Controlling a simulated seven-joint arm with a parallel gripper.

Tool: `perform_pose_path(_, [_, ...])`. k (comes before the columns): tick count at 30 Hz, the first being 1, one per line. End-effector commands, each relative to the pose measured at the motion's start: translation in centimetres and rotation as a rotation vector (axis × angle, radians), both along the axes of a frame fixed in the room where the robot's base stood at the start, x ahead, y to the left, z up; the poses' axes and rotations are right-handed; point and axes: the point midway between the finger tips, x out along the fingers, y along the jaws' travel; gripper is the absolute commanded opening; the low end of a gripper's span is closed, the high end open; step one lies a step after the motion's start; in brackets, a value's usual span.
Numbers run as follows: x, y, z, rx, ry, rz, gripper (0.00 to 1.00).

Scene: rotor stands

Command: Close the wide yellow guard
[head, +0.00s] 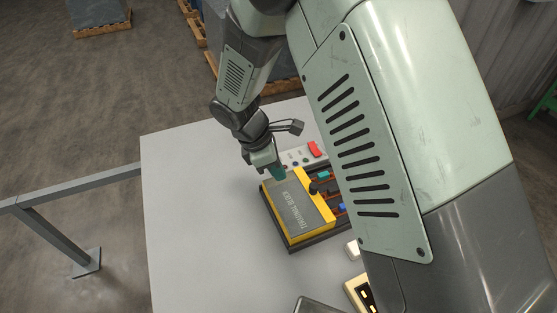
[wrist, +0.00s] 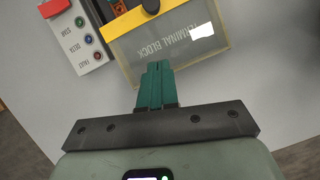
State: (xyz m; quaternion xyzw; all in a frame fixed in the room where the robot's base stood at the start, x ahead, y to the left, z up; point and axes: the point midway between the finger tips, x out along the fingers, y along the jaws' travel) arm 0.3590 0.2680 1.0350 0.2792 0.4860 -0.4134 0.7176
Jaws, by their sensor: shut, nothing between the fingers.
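The wide yellow guard (head: 326,222) has a grey see-through panel lettered "TERMINAL BLOCK" and a black knob on its right side in the head view. It lies over the left part of a dark base, and terminals show uncovered to its right. In the wrist view its panel (wrist: 187,42) is at the top, with the yellow bar and knob beyond. My gripper (head: 280,173) is at the guard's far left end. Its teal fingers (wrist: 156,68) are shut and empty, with the tips at the panel's near edge. I cannot tell whether they touch it.
A control box (wrist: 80,42) with a red switch and several small buttons stands beside the guard. A white block (head: 353,248) and a cream-yellow unit (head: 357,291) are nearer, partly behind my arm. The grey table (head: 200,215) is clear to the left.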

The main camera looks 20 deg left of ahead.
Motion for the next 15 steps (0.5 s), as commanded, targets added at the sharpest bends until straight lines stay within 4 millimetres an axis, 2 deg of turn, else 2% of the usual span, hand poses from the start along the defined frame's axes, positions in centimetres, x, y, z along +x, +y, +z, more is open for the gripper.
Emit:
perform_pose_path(3, [0.4, -1.0, -2.6, -0.004, 0.002, -0.001, 0.0])
perform_pose_path(8, [1.0, -2.0, -5.6, -0.003, 0.001, -0.001, 0.0])
perform_pose_path(12, [2.3, -4.0, -5.2, 0.0, -0.002, -0.005, 0.0])
perform_pose_path(15, [2.7, -4.7, -5.2, 0.001, -0.001, -0.004, 0.0])
